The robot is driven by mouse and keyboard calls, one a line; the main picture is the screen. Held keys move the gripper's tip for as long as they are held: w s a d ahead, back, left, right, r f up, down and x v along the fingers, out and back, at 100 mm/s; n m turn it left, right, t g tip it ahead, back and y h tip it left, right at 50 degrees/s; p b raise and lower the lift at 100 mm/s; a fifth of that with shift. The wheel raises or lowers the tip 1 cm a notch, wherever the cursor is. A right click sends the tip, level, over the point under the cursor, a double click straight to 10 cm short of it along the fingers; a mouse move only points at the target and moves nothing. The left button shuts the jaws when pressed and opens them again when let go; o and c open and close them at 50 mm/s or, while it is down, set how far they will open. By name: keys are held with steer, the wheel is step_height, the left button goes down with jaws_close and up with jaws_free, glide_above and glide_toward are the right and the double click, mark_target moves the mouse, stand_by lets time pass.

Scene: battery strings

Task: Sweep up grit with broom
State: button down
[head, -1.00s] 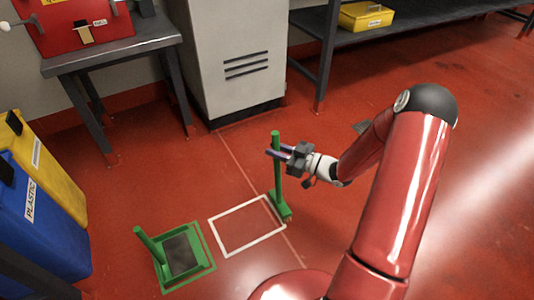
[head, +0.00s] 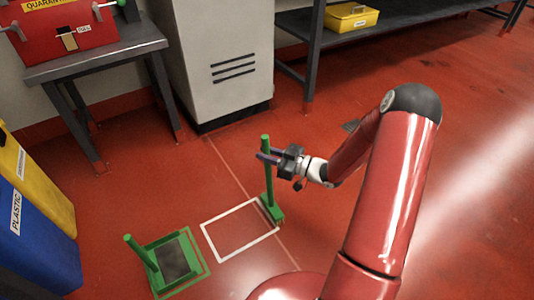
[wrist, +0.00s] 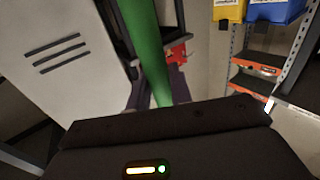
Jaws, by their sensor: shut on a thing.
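My gripper (head: 268,157) is shut on the upright green handle of the broom (head: 269,185). The broom's head (head: 273,212) is low at the floor, at the right edge of a white outlined rectangle (head: 205,238); whether it touches the floor I cannot tell. In the wrist view the green handle (wrist: 147,50) rises between the fingers. A green dustpan (head: 190,244) with an upright handle lies on the floor left of the rectangle, inside a green outline. Its pan holds a dark area. I cannot make out separate grit on the floor.
A grey cabinet (head: 232,70) and a dark table (head: 100,60) bearing a red box (head: 65,28) stand behind. Blue (head: 35,240) and yellow (head: 60,210) bins stand at the left. A shelf (head: 400,20) holds a yellow box (head: 351,17).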

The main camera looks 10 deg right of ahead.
steer(key=shift+f+b, duration=0.45)
steer(key=shift+f, duration=0.2)
steer(key=s+a, duration=0.4)
steer(key=a, duration=0.8)
steer(key=s+a, duration=0.3)
steer(key=a, duration=0.8)
steer(key=shift+s+a, duration=0.4)
stand_by(1.6)
steer(key=shift+r+p, duration=0.9)
steer(key=shift+r, duration=0.6)
